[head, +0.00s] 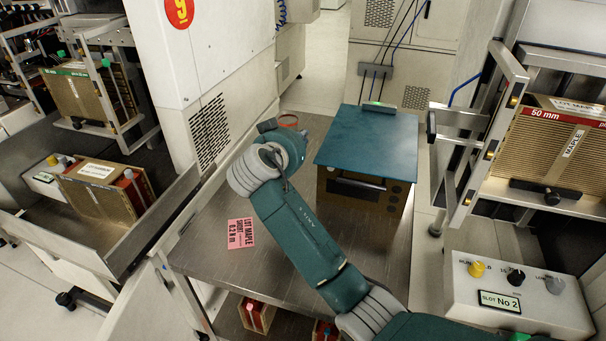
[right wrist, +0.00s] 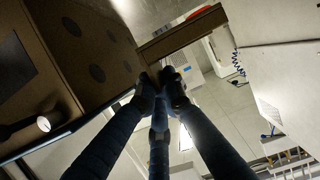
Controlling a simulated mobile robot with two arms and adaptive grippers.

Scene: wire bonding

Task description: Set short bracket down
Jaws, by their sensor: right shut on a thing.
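My right arm reaches in from the lower right in the head view, over the metal bench (head: 225,195). Its wrist hides most of the right gripper there. In the right wrist view the right gripper (right wrist: 163,78) is shut on a brown bar-like piece, taken to be the short bracket (right wrist: 182,34). The bracket is held crosswise at the fingertips, near its left end. Whether it touches the bench cannot be told. A pink label (head: 240,233) lies flat on the bench, left of my arm. My left gripper is not in view.
A brown box with a teal lid (head: 367,138) stands right of my wrist; its side (right wrist: 85,45) is close in the right wrist view. A white cabinet (head: 200,70) rises at the left. A slot control box (head: 515,290) and a loaded rack (head: 550,150) are at the right.

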